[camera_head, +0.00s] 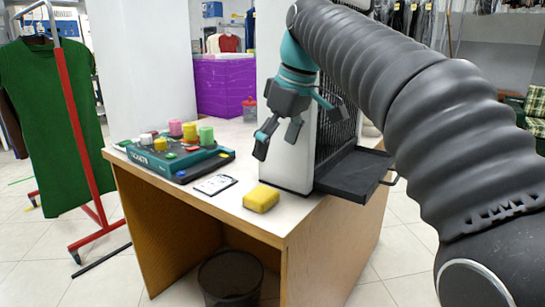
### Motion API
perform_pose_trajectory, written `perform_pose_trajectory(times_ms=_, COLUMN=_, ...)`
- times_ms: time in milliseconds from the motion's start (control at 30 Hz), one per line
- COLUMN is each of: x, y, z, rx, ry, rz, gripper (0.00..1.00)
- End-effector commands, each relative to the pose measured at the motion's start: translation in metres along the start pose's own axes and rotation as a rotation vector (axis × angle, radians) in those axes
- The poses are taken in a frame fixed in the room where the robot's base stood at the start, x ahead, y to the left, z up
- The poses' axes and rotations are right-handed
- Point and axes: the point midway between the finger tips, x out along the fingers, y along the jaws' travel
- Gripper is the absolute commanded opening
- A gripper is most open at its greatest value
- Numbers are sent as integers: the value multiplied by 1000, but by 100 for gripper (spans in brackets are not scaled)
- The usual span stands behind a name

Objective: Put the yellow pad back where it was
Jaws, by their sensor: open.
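A yellow pad (261,198) lies flat on the white desk top (222,207), close to its front edge. My gripper (279,141) hangs from above with its fingers spread, open and empty. In the picture it is above the pad and slightly to the right, with a visible gap between them. How far it is from the pad in depth is hard to tell. Nothing hides the pad.
A dark green tray (172,158) with several coloured pieces stands at the desk's left. A white card (214,184) lies between tray and pad. A tall white and black unit with a dark shelf (352,175) stands right of the pad. A green garment hangs on a red rack (85,150).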

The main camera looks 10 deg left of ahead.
Motion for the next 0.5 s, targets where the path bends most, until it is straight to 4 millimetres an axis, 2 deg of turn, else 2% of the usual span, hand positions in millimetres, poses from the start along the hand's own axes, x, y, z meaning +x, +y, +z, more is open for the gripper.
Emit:
perform_pose_trajectory(times_ms=100, x=-6, y=0, z=0, rx=0, ry=1, rz=0, gripper=95)
perform_pose_trajectory(times_ms=333, x=-7, y=0, z=2, rx=5, ry=1, rz=2, gripper=95)
perform_pose_trajectory(times_ms=433, x=-9, y=2, z=12, rx=36, ry=3, rz=13, gripper=95)
perform_pose_trajectory(times_ms=500, x=-11, y=4, z=26, rx=81, ry=7, rz=30, gripper=95)
